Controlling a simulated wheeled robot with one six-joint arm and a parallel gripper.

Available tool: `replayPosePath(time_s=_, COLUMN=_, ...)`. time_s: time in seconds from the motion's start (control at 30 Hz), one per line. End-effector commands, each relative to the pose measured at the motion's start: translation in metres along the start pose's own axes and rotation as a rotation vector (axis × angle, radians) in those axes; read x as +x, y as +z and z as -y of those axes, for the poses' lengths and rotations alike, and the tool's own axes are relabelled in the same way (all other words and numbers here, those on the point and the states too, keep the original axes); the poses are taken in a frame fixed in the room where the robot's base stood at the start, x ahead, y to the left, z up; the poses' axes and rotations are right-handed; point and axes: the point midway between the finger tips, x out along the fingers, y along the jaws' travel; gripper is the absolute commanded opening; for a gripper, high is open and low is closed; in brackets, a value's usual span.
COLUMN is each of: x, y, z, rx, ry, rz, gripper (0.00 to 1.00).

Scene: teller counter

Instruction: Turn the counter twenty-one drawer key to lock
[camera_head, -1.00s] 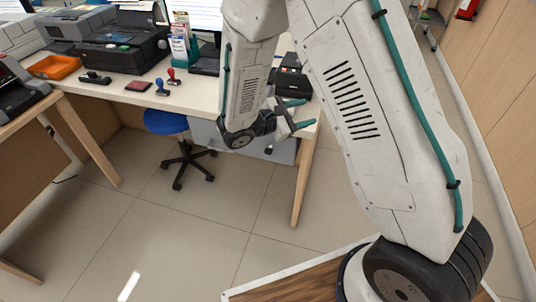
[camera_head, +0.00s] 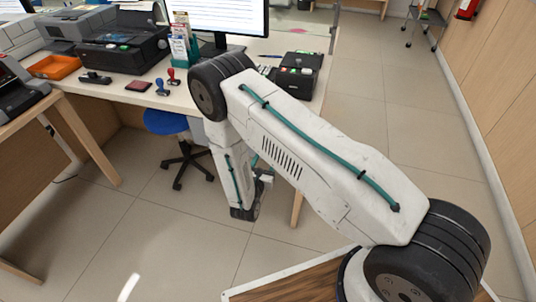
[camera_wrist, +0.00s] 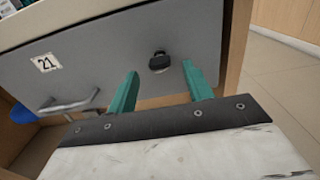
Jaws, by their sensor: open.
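In the wrist view a grey drawer front (camera_wrist: 105,55) carries a white label "21" (camera_wrist: 45,62) at its left and a bar handle (camera_wrist: 68,103) below it. A black key (camera_wrist: 159,61) sits in the lock on the drawer's right side. My gripper (camera_wrist: 160,68) is open, its two teal fingers apart, one on each side of the key in the picture. Whether the fingers are level with the key in depth, I cannot tell. In the head view my arm hides the drawer front and most of the gripper.
The pale counter top (camera_head: 225,95) holds a monitor (camera_head: 215,18), a black box device (camera_head: 298,75), stamps (camera_head: 166,82) and a printer (camera_head: 122,48). A blue stool (camera_head: 165,122) stands under the counter. The tiled floor (camera_head: 150,225) in front is clear.

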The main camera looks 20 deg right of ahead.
Motion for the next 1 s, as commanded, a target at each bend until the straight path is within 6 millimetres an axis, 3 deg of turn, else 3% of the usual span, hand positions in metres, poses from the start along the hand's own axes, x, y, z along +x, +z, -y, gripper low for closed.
replayPosePath(time_s=0.23, x=0.032, y=0.0, z=0.001, rx=0.0, ry=-0.002, rz=0.0, gripper=0.51)
replayPosePath(time_s=0.57, x=0.037, y=0.001, z=0.001, rx=0.0, ry=-0.001, rz=0.0, gripper=0.51)
replayPosePath(time_s=0.73, x=0.037, y=0.001, z=0.001, rx=0.0, ry=-0.001, rz=0.0, gripper=0.09)
replayPosePath(time_s=1.0, x=0.037, y=0.001, z=0.001, rx=-0.011, ry=-0.002, rz=0.0, gripper=0.06)
